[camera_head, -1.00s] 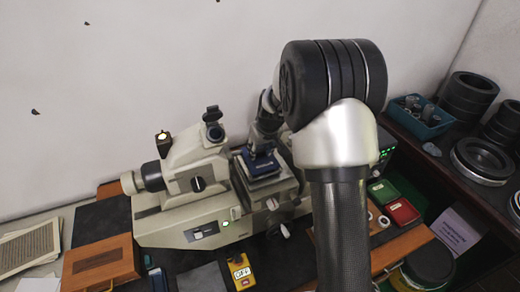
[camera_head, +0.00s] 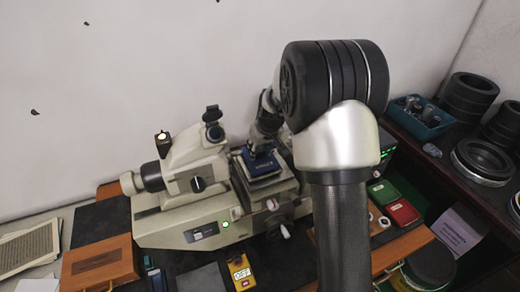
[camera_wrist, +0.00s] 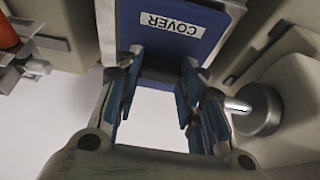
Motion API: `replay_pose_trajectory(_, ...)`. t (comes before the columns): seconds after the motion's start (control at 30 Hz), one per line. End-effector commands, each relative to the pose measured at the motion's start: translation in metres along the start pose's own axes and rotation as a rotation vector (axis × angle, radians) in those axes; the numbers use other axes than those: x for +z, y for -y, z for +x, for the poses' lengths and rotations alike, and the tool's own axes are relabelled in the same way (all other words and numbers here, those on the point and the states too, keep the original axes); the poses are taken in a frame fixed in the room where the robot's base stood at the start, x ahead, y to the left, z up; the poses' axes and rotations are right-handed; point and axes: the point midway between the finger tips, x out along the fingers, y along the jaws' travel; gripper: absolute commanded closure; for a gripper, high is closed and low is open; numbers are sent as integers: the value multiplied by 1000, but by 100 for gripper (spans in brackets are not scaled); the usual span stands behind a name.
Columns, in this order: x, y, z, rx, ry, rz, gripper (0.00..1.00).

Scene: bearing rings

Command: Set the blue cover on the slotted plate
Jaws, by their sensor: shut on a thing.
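The blue cover (camera_head: 262,166) is at the stage of the beige microscope-like instrument. In the wrist view it is a flat blue piece with a white label reading COVER (camera_wrist: 178,24). My gripper (camera_head: 262,146) reaches down to it from above. In the wrist view the fingers (camera_wrist: 160,78) are closed on the cover's near dark part. The slotted plate is mostly hidden under the cover; a pale stage edge (camera_head: 270,182) shows below it. I cannot tell whether the cover touches the plate.
The instrument (camera_head: 190,212) surrounds the stage, with its eyepiece head (camera_head: 213,125) to the left. A yellow meter (camera_head: 240,272) and a wooden box (camera_head: 98,262) are in front. Red (camera_head: 403,212) and green boxes and a blue bin (camera_head: 415,117) lie to the right.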

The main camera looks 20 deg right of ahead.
Motion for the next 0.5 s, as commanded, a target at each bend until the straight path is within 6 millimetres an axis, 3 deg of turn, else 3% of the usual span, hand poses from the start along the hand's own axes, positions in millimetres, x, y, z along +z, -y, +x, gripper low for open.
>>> replay_pose_trajectory(0.5, 1, 0, 3, 0, -1, 0, 91)
